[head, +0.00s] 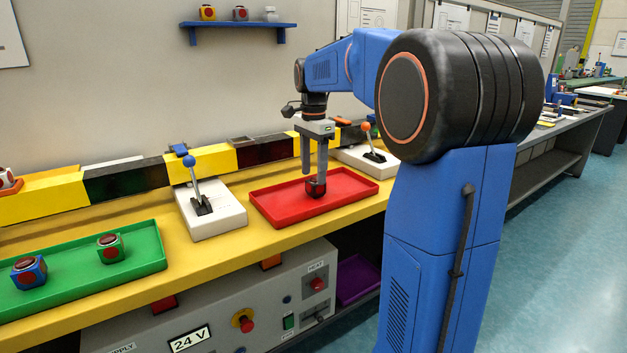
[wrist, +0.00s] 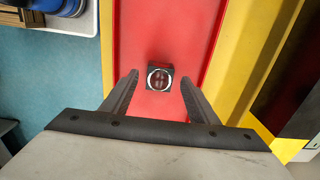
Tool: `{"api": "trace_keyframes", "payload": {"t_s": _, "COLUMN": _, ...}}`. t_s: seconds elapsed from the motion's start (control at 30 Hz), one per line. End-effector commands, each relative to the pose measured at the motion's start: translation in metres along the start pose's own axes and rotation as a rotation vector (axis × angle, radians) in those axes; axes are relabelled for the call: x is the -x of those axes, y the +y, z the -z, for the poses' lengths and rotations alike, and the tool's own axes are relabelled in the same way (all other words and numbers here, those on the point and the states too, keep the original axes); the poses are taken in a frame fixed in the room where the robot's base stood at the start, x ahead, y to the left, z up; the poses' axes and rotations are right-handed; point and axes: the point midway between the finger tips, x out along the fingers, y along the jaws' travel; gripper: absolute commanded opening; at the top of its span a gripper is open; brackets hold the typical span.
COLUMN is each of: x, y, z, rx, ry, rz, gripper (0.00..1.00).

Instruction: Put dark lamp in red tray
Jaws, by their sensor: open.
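The dark lamp (head: 316,188) is a small dark block with a red round face. It sits in the red tray (head: 277,214) on the yellow bench. In the wrist view the lamp (wrist: 160,76) rests on the tray floor (wrist: 160,25), just beyond the fingertips and between their lines. My gripper (head: 316,172) points down over the tray, its fingers apart on either side of the lamp's top. In the wrist view my gripper (wrist: 158,88) is open, with a gap between each finger and the lamp. Whether a finger touches the lamp in the head view I cannot tell.
A white lever box with a blue knob (head: 211,217) stands left of the tray, and one with an orange knob (head: 366,160) right. A green tray (head: 150,265) at left holds a blue lamp (head: 28,273) and a green lamp (head: 110,249). A yellow-and-dark rail (head: 127,181) runs behind.

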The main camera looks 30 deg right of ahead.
Motion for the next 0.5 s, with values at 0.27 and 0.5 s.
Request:
{"api": "trace_keyframes", "payload": {"t_s": 0.27, "x": 0.053, "y": -0.001, "z": 0.0, "rx": 0.0, "ry": 0.001, "rz": 0.002, "gripper": 0.54}}
{"api": "trace_keyframes", "payload": {"t_s": 0.5, "x": 0.078, "y": 0.0, "z": 0.0, "rx": 0.0, "ry": 0.0, "rz": 0.0, "gripper": 0.54}}
